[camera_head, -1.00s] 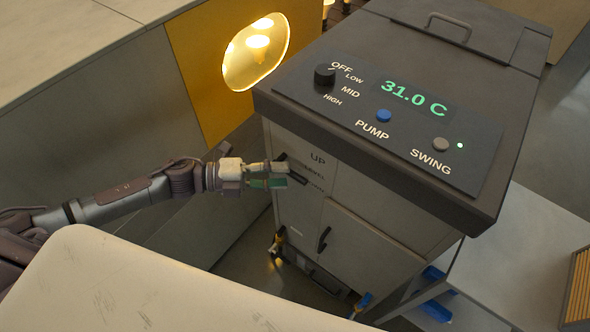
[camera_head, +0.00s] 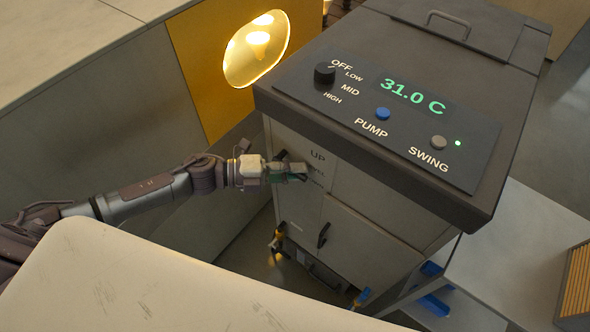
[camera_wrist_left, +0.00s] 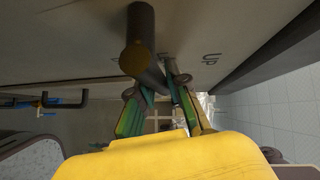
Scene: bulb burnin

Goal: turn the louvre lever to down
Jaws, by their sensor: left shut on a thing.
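The louvre lever (camera_wrist_left: 141,25) is a dark bar on the front of the grey cooler cabinet (camera_head: 385,210), just under its top. In the head view my left gripper (camera_head: 288,172) covers most of the lever, near the printed word UP (camera_head: 317,156). The left gripper is shut on the lever, whose thick round end shows close to the camera in the left wrist view, with the green-padded fingers (camera_wrist_left: 160,98) around its farther part. The lever's exact angle is hard to tell. My right gripper is not in view.
The cabinet top has a black knob (camera_head: 324,73), a blue pump button (camera_head: 383,114), a grey swing button (camera_head: 438,142) and a display reading 31.0 C (camera_head: 413,97). A lower door handle (camera_head: 323,235) sits below the lever. A yellow panel (camera_head: 205,80) with a lit window stands behind.

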